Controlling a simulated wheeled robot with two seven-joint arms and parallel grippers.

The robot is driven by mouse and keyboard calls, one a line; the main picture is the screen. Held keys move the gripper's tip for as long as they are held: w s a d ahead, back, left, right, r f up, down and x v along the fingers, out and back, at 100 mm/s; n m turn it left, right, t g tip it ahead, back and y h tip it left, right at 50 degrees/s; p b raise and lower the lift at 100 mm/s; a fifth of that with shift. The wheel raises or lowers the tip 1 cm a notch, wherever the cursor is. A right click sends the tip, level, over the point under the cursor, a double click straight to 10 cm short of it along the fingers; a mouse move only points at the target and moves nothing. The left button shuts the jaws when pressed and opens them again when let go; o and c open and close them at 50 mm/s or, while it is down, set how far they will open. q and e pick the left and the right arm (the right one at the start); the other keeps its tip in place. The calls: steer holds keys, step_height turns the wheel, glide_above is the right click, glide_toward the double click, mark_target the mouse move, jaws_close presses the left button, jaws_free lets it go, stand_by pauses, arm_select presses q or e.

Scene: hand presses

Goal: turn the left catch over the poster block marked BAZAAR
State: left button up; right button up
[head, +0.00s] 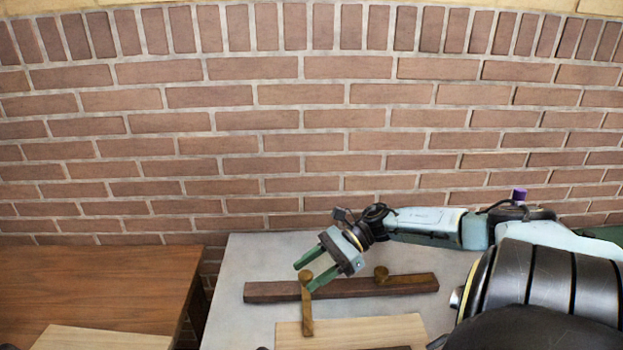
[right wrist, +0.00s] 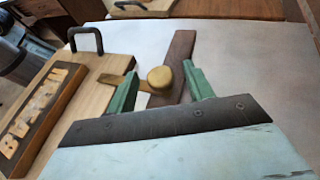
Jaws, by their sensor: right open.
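The left catch (head: 307,318) is a brass bar with a round knob, mounted on a dark wooden rail. Its arm points toward the front and its end overlaps the edge of the pale wooden board (head: 350,332). My right gripper (head: 304,276) is open, with its green fingers on either side of the knob. The right wrist view shows the knob (right wrist: 160,79) between the fingers, with a gap to each. The poster block (right wrist: 38,118) with raised pale letters, partly cut off, lies on the board there. My left gripper is not in view.
The dark rail (head: 340,288) also carries a second brass catch (head: 381,274) to the right. A black handle (right wrist: 86,36) stands on the board. The grey table (head: 250,262) is clear behind the rail; a brown wooden table (head: 90,285) stands left.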

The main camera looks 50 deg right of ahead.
steer(key=v, duration=1.3)
steer(key=shift+r+p, duration=0.2)
steer(key=shift+p, duration=0.15)
steer(key=shift+s, duration=0.1)
steer(key=shift+s+f, duration=0.1)
